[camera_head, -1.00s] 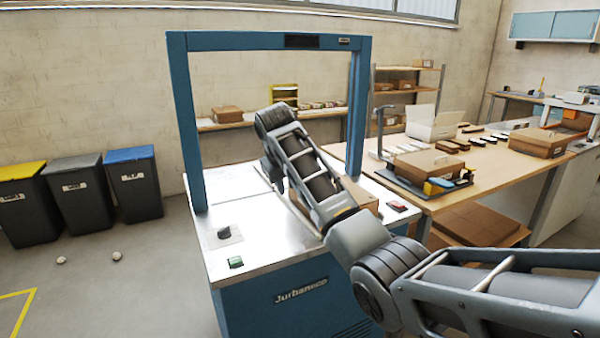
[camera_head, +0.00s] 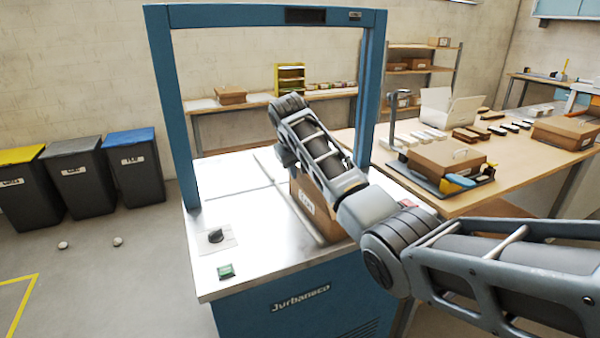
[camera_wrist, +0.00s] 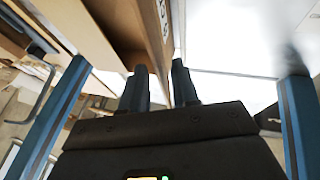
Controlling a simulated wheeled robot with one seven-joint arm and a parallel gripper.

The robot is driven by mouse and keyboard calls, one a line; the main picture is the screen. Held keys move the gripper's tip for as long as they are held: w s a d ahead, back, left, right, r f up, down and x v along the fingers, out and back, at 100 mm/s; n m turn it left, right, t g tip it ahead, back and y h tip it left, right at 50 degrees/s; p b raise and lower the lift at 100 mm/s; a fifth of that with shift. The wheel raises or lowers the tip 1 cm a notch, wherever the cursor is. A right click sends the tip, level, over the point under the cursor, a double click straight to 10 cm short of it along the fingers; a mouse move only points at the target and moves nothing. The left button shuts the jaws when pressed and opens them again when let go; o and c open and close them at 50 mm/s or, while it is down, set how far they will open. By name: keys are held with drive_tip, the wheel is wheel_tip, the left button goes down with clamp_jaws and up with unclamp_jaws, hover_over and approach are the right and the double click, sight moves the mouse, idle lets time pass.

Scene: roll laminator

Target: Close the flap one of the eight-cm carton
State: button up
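A brown carton (camera_head: 316,212) with a white label stands on the steel top of the blue frame machine, partly behind my arm in the head view. In the wrist view the carton (camera_wrist: 135,22) fills the top centre, with printing on its side. My gripper (camera_wrist: 160,78) points toward the carton with its two fingers apart, close to its wall. I cannot tell whether they touch it. In the head view my gripper's fingertips are hidden behind the arm and wrist. The carton's flaps cannot be made out clearly.
The blue arch (camera_head: 265,16) stands around my arm, its posts on both sides. A knob (camera_head: 216,236) and a green switch (camera_head: 226,271) sit at the machine's front left. A wooden table (camera_head: 520,166) with cartons is at right. Bins (camera_head: 134,168) stand at left.

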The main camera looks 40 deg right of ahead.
sight(299, 172)
drive_tip(key=shift+x, duration=1.7)
drive_tip(key=shift+c, duration=0.4)
clamp_jaws()
